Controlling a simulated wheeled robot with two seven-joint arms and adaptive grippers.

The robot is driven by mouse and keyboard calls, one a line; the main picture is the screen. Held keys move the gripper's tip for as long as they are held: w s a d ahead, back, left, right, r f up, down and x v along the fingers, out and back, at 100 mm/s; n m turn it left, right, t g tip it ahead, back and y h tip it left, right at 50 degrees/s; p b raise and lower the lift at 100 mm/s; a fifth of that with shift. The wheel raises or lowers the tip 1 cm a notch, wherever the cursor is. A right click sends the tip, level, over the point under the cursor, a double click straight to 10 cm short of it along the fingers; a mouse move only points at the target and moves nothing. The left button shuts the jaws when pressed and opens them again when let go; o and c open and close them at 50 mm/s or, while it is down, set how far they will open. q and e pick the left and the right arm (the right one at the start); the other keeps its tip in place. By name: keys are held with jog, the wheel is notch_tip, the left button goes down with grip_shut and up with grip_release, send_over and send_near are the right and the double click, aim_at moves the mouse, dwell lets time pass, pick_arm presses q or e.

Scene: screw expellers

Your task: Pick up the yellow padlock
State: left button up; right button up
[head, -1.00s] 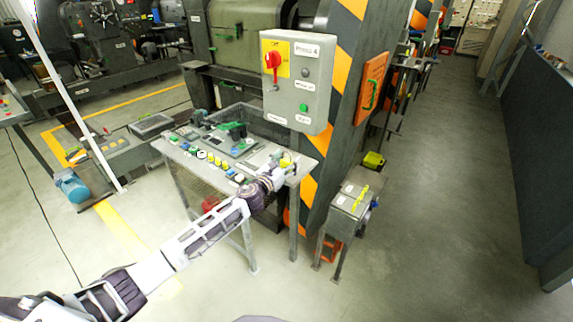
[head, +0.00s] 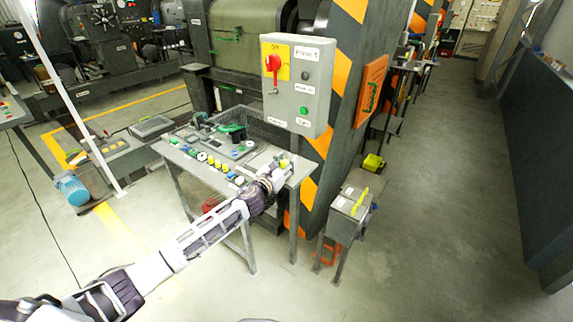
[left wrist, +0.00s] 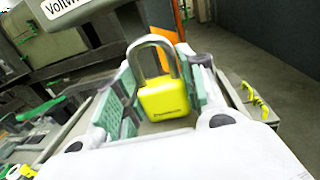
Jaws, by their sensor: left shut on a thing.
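The yellow padlock (left wrist: 163,97) with a grey metal shackle is upright between the green-padded fingers of my left gripper (left wrist: 162,95) in the left wrist view. The fingers are shut on its body, and the shackle points up. In the head view the left gripper (head: 284,168) is at the right end of a grey table (head: 297,180), and only a small yellow bit of the padlock (head: 284,163) shows there. I cannot tell how far it is above the table top. My right gripper is not in view.
Several small yellow, green and blue parts lie on the table left of the gripper. A grey control box (head: 296,85) with a red switch hangs just behind. A striped post (head: 330,130) and a grey stand (head: 352,202) are on the right. The aisle floor is clear.

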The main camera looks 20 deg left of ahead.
pick_arm(q)
jog(key=shift+r, duration=0.5)
notch_tip(320, 180, up, 6)
jog(key=shift+r+p, duration=0.25)
jog(key=shift+p, duration=0.75)
jog(key=shift+r, duration=0.9)
jog(key=shift+r+p, duration=0.1)
jog(key=shift+p, duration=0.2)
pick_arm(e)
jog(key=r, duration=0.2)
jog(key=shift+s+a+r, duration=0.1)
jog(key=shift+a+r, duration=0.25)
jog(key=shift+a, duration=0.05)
